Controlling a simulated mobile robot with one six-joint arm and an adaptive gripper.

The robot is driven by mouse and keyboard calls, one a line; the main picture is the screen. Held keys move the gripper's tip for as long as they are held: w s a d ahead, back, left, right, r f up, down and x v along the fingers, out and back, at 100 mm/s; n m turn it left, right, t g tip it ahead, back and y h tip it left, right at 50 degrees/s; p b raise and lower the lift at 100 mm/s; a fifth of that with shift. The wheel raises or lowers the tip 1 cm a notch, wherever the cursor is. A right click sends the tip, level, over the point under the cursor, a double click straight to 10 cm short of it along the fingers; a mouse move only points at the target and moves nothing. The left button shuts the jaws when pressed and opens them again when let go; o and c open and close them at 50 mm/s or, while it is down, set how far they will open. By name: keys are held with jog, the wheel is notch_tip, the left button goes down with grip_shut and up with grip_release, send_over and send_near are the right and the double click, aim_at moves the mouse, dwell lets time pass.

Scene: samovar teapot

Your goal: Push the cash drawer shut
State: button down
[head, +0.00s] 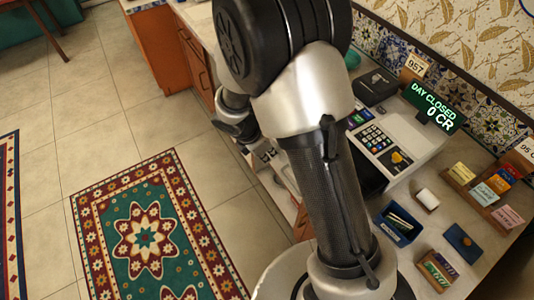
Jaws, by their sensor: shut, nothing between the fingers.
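The cash register (402,152) stands on the counter right of my arm, its keypad (374,138) facing left. Its green display reads "DAY CLOSED 0 CR" (434,107). A dark part (371,178) shows below the register's front edge, beside my arm; it may be the cash drawer. My arm hides most of this area, so I cannot tell how far the drawer stands out. My gripper (264,153) is partly seen left of my arm, low near the counter front, with its fingers shut and empty. I cannot tell whether it touches anything.
A blue tray (398,226), a small white item (427,199), card holders (485,188) and a blue block (462,240) stand on the counter right of my arm. A black box (375,87) sits behind the register. Wooden cabinets (162,50) line the counter. Floor with a rug (152,238) is clear at left.

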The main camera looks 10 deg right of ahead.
jog(key=w+d+p, duration=0.1)
jog(key=w+d, duration=0.1)
jog(key=d, duration=0.4)
jog(key=w+d+p, duration=0.2)
jog(key=d, duration=0.4)
jog(key=w+d+p, duration=0.2)
jog(key=d, duration=0.4)
jog(key=shift+d, duration=0.3)
jog(key=shift+a, duration=0.2)
jog(key=a, duration=0.1)
jog(key=s+a, duration=0.1)
jog(key=a+r+p, duration=0.1)
jog(key=a, duration=0.1)
jog(key=shift+s+r, duration=0.1)
jog(key=shift+s, duration=0.05)
jog(key=p+v, duration=0.2)
jog(key=v, duration=0.6)
jog(key=shift+r+p, duration=0.35)
jog(key=shift+p, duration=0.05)
jog(key=shift+s+a, duration=0.1)
jog(key=shift+a, duration=0.05)
